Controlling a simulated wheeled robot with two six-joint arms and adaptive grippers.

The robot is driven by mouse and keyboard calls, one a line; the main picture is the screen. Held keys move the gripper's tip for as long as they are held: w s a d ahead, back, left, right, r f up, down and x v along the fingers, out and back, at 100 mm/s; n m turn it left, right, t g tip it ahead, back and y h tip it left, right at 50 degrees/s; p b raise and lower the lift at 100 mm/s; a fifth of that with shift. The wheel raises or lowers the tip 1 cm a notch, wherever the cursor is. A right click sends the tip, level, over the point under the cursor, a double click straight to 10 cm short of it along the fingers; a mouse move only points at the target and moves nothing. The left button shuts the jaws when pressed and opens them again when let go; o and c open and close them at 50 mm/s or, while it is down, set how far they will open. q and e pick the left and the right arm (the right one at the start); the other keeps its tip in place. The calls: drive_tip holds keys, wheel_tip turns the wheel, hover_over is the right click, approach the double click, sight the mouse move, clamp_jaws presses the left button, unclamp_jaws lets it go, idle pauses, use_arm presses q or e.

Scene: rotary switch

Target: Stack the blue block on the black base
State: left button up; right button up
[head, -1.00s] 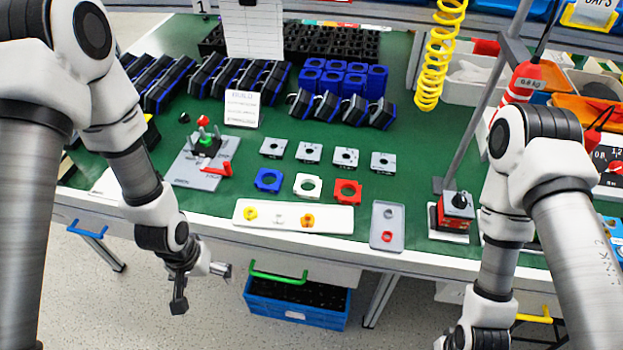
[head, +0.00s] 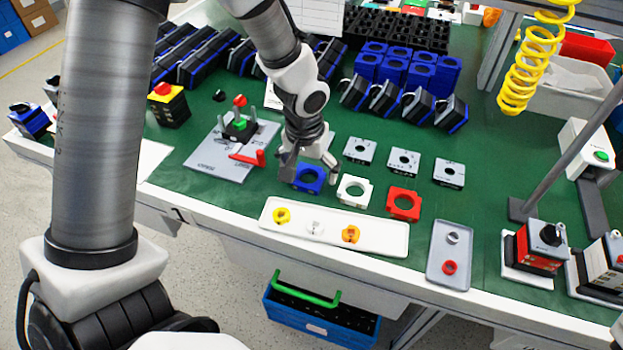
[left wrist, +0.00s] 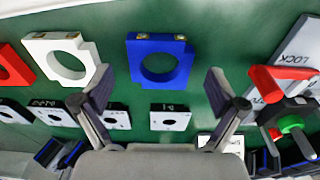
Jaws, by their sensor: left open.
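The blue block (head: 304,190), a flat square piece with a round hole, lies on the green table left of the white block. It also shows in the left wrist view (left wrist: 160,42), top middle. My left gripper (head: 311,168) is open and empty, just above the blue block, its fingers spread toward either side. In the left wrist view the open fingers (left wrist: 157,90) sit below the block in the picture, apart from it. The black base (head: 238,135) sits on a grey plate, with a green piece and red knob above it. My right gripper is out of view.
White (head: 354,200) and red (head: 403,214) blocks lie to the right. A row of grey-topped plates (head: 404,163) is behind. A white tray (head: 380,238) with small coloured parts lies in front. A red lever (head: 247,159) extends over the grey plate.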

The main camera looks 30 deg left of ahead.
use_arm(q)
drive_tip(key=shift+f, duration=0.45)
drive_tip(key=shift+s+r, duration=0.1)
drive_tip(key=shift+r, duration=0.1)
drive_tip(key=c, duration=1.2)
